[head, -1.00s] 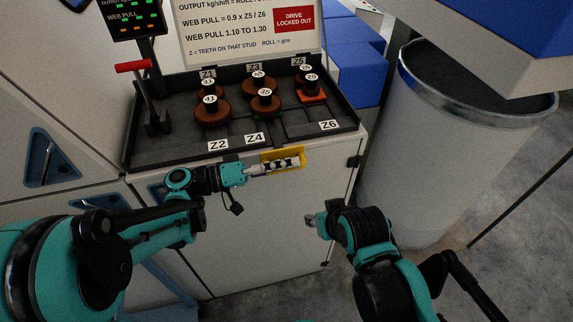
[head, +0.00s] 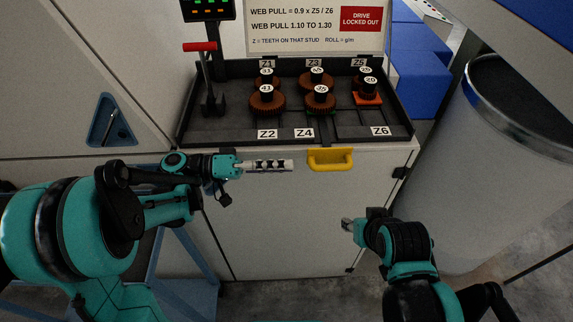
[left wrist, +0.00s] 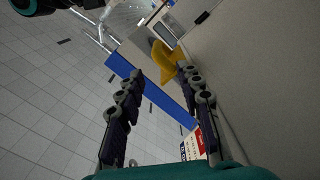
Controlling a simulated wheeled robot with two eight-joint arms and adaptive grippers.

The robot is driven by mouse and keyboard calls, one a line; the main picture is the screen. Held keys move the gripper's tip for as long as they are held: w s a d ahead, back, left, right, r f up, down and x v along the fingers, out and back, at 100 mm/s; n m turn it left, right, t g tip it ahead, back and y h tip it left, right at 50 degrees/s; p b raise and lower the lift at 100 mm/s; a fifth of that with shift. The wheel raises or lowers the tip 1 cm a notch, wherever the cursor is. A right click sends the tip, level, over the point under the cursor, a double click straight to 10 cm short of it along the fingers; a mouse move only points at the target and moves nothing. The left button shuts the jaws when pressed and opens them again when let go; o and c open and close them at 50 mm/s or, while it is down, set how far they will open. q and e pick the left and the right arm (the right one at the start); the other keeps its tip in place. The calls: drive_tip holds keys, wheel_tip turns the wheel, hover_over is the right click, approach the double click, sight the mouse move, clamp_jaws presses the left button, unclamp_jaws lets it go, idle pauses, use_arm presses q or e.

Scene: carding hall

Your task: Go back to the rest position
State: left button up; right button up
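My left gripper (head: 280,166) is in front of the pale cabinet (head: 290,225), left of the yellow handle (head: 330,160) and apart from it. In the left wrist view the two fingers of my left gripper (left wrist: 161,74) stand well apart with nothing held between them. The yellow handle also shows there (left wrist: 163,58), beyond the fingertips. My right gripper (head: 350,226) is low in front of the cabinet's right part. It looks empty, but its finger gap is too small to make out.
A black tray (head: 225,130) with several brown gears, labelled Z1 to Z6, tops the cabinet. A red-handled lever (head: 202,47) stands at its left. A sign (head: 310,20) reads DRIVE LOCKED OUT. A large pale drum (head: 470,190) stands at right, close to my right arm.

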idle(0.3)
use_arm(q)
drive_tip(key=s+a+f+n+t+y, duration=0.5)
drive_tip(key=f+y, duration=0.3)
drive_tip(key=y, duration=0.3)
drive_tip(key=s+a+t+y, duration=0.1)
drive_tip(key=s+a+y, duration=0.1)
drive_tip(key=a, duration=0.4)
drive_tip(key=s+a+n+y, duration=0.1)
drive_tip(key=s+a+y, duration=0.2)
drive_tip(key=a+y, duration=0.2)
drive_tip(key=shift+s+a+f+t, duration=0.3)
drive_tip(key=shift+a+f+t, duration=0.1)
drive_tip(key=shift+a, duration=0.1)
